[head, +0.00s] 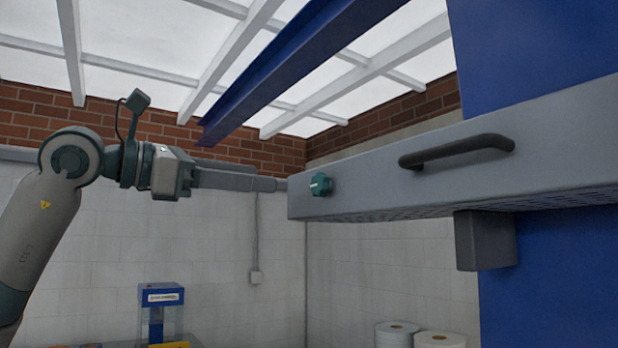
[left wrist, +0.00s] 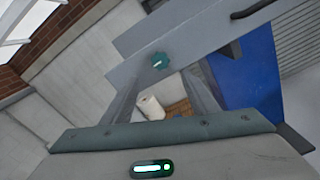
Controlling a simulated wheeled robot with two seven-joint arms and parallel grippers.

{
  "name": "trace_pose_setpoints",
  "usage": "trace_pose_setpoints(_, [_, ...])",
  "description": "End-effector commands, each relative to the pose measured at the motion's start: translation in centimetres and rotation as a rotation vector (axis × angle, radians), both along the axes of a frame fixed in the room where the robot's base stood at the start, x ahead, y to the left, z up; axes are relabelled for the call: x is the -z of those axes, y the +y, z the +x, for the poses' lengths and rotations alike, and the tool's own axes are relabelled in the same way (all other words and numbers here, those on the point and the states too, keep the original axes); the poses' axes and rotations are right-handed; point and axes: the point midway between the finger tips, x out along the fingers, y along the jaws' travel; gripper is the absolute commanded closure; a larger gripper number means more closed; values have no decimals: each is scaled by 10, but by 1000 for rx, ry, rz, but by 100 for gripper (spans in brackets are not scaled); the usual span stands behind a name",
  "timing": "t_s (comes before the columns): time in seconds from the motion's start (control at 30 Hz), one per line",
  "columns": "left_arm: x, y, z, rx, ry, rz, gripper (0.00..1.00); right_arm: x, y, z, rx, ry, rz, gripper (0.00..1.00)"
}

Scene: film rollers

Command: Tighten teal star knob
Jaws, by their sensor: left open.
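The teal star knob (head: 320,184) sits on the front face of the grey horizontal housing (head: 362,180), near its left end. A pale mark shows on its face. In the left wrist view the knob (left wrist: 160,61) appears just beyond and between the fingers. My left gripper (head: 274,178) is level with the knob in the head view, its fingertips just left of the knob and close to the housing's end. It is open and empty, and the knob looks clear of both fingers. The exact gap in depth cannot be told. My right gripper is in neither view.
A black handle (head: 457,151) sticks out of the housing right of the knob. A grey block (head: 486,240) hangs beneath, by a blue column (head: 545,285). White rolls (head: 397,335) and a blue-topped device (head: 161,297) stand below. Open air lies under the left arm.

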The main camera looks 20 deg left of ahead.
Motion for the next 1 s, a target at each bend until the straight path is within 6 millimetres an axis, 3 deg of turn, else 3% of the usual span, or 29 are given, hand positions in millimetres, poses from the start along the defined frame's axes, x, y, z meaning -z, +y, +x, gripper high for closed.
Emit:
trace_pose_setpoints(0.6, [-3, -64, 82, 2, 2, -1, 46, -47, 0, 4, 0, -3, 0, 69])
trace_pose_setpoints(1.0, [0, -73, 94, 0, 0, -1, 46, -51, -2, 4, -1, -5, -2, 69])
